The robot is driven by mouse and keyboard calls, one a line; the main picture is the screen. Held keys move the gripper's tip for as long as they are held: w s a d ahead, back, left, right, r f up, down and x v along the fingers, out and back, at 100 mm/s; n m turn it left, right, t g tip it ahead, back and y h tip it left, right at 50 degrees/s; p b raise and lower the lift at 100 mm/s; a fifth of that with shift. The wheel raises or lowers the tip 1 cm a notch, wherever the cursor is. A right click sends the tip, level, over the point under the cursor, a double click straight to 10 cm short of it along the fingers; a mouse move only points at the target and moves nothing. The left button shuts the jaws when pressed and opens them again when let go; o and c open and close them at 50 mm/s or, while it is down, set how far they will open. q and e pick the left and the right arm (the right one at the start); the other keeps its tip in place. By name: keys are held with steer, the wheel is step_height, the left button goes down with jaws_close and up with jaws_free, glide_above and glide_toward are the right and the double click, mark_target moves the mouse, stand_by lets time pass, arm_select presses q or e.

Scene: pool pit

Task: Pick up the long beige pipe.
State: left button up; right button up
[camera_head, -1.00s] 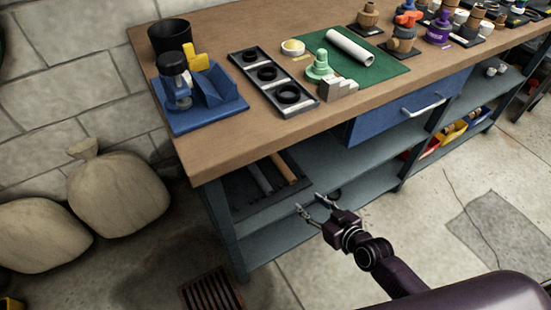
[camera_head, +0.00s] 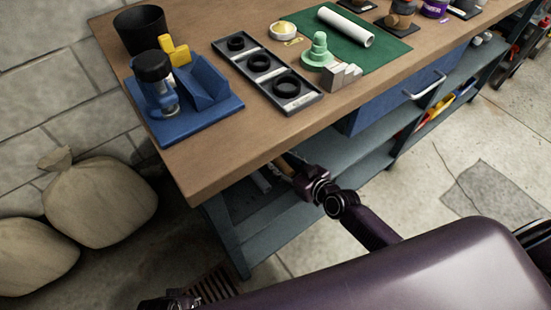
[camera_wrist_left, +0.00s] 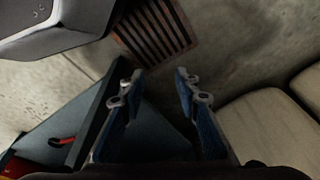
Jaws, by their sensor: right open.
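A tan pipe (camera_head: 285,166), the nearest match to the long beige pipe, shows only in part on the shelf under the workbench. The table edge and my right gripper hide the rest. My right gripper (camera_head: 291,170) is open at the shelf opening, with its fingers beside or over the tan pipe; I cannot tell whether they touch it. A grey pipe (camera_head: 262,183) lies to the left of the tan one. In the left wrist view my left gripper (camera_wrist_left: 157,88) is open and empty, pointing at the floor.
The wooden workbench (camera_head: 215,165) overhangs the shelf. On it stand a blue fixture (camera_head: 205,105), a black cup (camera_head: 140,30), a ring tray (camera_head: 262,66) and a green mat (camera_head: 385,50) with a white roll (camera_head: 345,27). Sacks (camera_head: 98,200) lie at left. A floor grate (camera_wrist_left: 155,35) shows below.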

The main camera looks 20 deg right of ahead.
steer(key=shift+x, duration=1.2)
arm_select(q)
steer(key=shift+w+r, duration=0.2)
steer(key=shift+r, duration=0.35)
steer(key=shift+w+r, duration=0.2)
steer(key=shift+r, duration=0.35)
arm_select(e)
jaws_close()
